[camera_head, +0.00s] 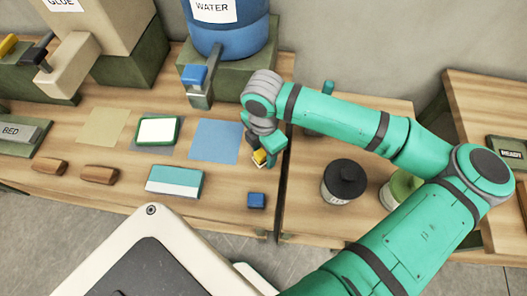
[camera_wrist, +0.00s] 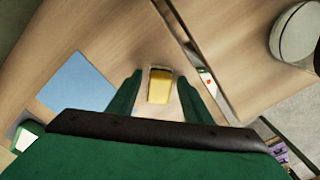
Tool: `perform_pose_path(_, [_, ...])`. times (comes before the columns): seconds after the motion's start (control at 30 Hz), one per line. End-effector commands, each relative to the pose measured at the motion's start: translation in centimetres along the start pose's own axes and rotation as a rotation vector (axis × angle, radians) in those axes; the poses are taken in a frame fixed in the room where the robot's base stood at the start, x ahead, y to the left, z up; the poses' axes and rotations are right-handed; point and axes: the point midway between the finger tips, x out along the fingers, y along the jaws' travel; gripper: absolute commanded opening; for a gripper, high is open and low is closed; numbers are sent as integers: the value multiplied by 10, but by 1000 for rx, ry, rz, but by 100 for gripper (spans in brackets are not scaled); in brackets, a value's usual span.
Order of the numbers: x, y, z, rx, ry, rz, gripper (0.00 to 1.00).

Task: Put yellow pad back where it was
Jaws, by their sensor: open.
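The small yellow pad (camera_head: 259,156) is at the table's right part, right of the blue mat, partly hidden by my gripper (camera_head: 262,160) in the head view. In the wrist view the yellow pad (camera_wrist: 160,88) lies between the two green fingers of my gripper (camera_wrist: 160,77). The fingers are open, with a gap showing on each side of it. I cannot tell how far it is above the tabletop. A small blue block (camera_head: 256,200) stands on the table in front of my gripper.
Blue (camera_head: 215,141) and tan (camera_head: 103,126) mats lie leftward; between them is a green-rimmed white pad (camera_head: 158,131). A teal-and-white block (camera_head: 175,181) sits nearer. A blue water dispenser (camera_head: 228,35) stands behind. Right of the table seam is a black-lidded jar (camera_head: 344,181).

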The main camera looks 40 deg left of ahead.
Motion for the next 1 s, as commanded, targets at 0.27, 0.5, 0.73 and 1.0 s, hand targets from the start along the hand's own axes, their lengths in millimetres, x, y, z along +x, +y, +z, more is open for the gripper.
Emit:
perform_pose_path(0.27, [-51, 1, 0, -2, -3, 3, 45])
perform_pose_path(0.5, [-95, 1, 0, -2, -3, 3, 45])
perform_pose_path(0.73, [-116, 0, 0, -2, -1, 1, 45])
perform_pose_path(1.0, [-119, 0, 0, -2, -1, 2, 45])
